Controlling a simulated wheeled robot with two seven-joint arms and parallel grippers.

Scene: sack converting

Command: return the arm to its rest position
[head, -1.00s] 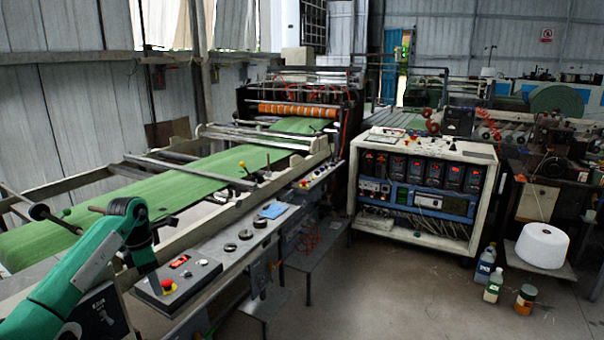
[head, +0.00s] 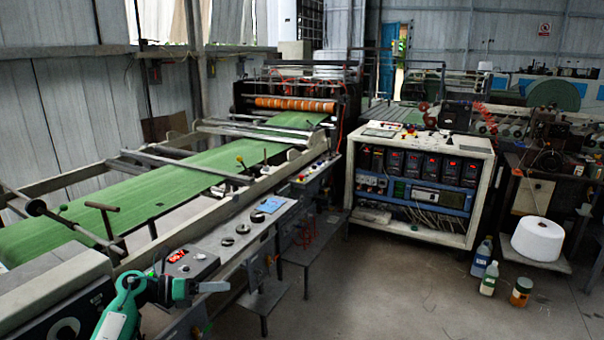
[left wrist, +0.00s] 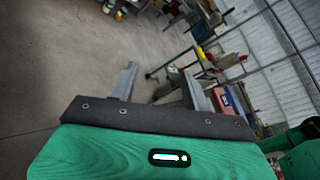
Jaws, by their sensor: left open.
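My left arm (head: 122,308) is green and comes in at the bottom left of the head view. Its gripper (head: 200,288) is open and empty, low in front of the machine's control panel (head: 190,262), whose red display shows. The gripper covers the near part of that panel; I cannot tell whether it touches it. In the left wrist view the two grey fingers (left wrist: 158,84) stand apart with nothing between them and point out over the floor and shop. My right gripper is not in view.
The long machine bed with green sack web (head: 120,210) runs along the left. A control cabinet (head: 420,185) stands mid-right. Two bottles (head: 485,270), a jar (head: 521,292) and a white roll (head: 538,240) are at right. The floor (head: 380,295) in front is clear.

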